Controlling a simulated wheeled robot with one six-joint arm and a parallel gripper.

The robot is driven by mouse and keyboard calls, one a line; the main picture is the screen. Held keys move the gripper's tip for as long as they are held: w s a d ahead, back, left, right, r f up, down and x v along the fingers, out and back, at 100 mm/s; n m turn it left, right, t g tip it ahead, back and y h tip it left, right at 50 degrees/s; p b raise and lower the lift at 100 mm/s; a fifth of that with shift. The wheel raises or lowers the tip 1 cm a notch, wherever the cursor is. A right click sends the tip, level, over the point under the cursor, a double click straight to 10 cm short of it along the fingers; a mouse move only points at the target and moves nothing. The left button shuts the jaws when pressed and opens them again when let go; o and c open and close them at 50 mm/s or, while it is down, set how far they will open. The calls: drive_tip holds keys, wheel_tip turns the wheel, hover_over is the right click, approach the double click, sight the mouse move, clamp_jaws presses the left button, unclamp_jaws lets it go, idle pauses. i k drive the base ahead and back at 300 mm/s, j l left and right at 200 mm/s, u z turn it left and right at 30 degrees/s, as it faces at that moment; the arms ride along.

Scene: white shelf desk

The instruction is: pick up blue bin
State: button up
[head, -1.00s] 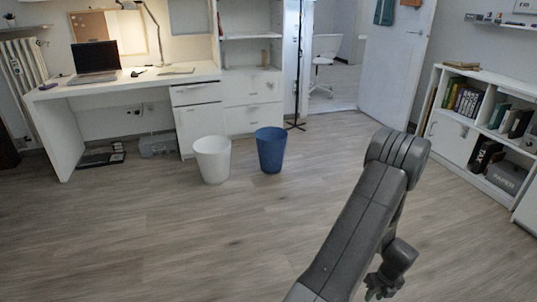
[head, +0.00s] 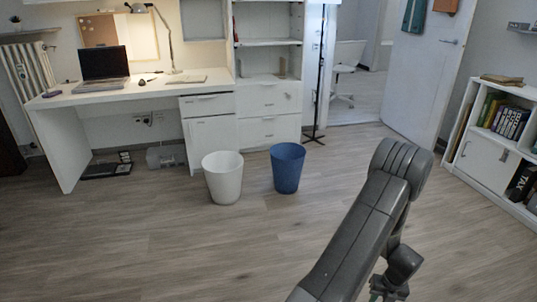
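The blue bin (head: 288,169) stands upright on the wood floor in the head view, near the middle, in front of the white drawers. A white bin (head: 223,179) stands just left of it with a small gap between them. My arm is folded at the lower right. Part of my gripper (head: 386,291) shows at the bottom edge, well short of the blue bin and to its right. Its fingers are cut off and dark, so I cannot tell whether it is open or shut.
A white desk (head: 150,95) with a laptop (head: 104,65) is at the back left. A black stand (head: 314,138) rises behind the blue bin to its right. A white bookshelf (head: 480,167) is at the right. The floor in front of the bins is clear.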

sight(287, 170)
drive_tip(key=i, duration=1.75)
drive_tip(key=i+u, duration=0.1)
drive_tip(key=i, duration=0.5)
drive_tip(key=i+l+u, duration=0.1)
drive_tip(key=i, duration=0.55)
drive_tip(key=i+l+u, duration=0.1)
drive_tip(key=i, duration=0.5)
drive_tip(key=l, duration=0.1)
